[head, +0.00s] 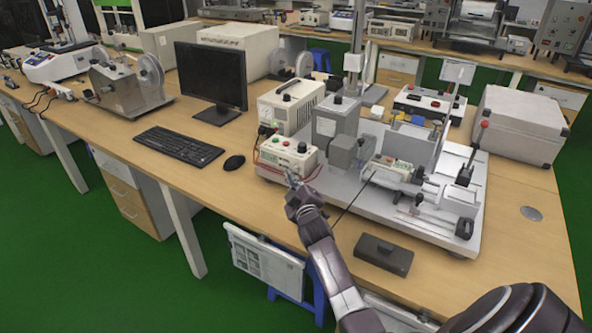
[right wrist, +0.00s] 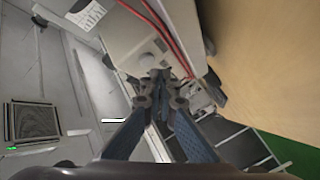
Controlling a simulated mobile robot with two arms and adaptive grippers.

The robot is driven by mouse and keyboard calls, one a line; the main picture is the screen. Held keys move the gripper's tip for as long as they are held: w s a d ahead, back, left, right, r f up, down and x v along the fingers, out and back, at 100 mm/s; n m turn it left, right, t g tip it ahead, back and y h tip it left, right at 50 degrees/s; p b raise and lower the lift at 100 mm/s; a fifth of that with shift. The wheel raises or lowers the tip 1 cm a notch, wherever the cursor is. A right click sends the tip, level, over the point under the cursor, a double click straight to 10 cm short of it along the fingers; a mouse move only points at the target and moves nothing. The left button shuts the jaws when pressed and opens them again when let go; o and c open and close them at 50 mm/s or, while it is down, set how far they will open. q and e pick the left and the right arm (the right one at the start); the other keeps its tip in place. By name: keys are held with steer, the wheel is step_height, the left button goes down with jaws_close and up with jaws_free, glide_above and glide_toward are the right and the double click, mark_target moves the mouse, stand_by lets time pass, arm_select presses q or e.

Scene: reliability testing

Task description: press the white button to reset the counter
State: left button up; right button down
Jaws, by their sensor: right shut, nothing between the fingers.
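A cream control box (head: 288,156) with red and green buttons on its top stands at the left front of the test rig. My right gripper (head: 290,175) is shut and empty, just in front of the box. In the right wrist view, the closed fingertips (right wrist: 160,82) are close to the box face (right wrist: 130,35). A pale round knob or button (right wrist: 147,60) shows on that face, just beyond the fingertips. I cannot tell whether they touch, or whether it is the white button. A small counter-like unit (head: 391,170) sits on the rig. My left gripper is not in view.
The rig's metal base plate (head: 350,205) fills the table's middle right. Red wires (right wrist: 160,25) run across the box. A dark case (head: 383,254) lies near the front edge. A monitor (head: 211,78), keyboard (head: 179,147) and mouse (head: 234,162) stand to the left.

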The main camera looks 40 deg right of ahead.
steer(key=shift+w+d, duration=0.1)
steer(key=shift+d, duration=0.05)
steer(key=shift+w+d, duration=0.1)
steer(key=shift+d, duration=0.15)
steer(key=shift+w+d, duration=0.15)
steer(key=shift+d, duration=0.2)
stand_by(0.6)
steer(key=shift+a, duration=0.1)
steer(key=shift+s+a, duration=0.35)
steer(key=shift+a, duration=0.3)
steer(key=shift+a, duration=0.1)
steer(key=shift+s+a+p, duration=0.15)
steer(key=shift+s+a, duration=0.15)
steer(key=shift+a, duration=0.45)
steer(key=shift+s+a+p, duration=0.2)
steer(key=shift+s+a, duration=0.15)
steer(key=shift+a, duration=0.35)
steer(key=shift+s+a+p, duration=0.15)
steer(key=shift+s+a, duration=0.15)
steer(key=shift+a, duration=0.45)
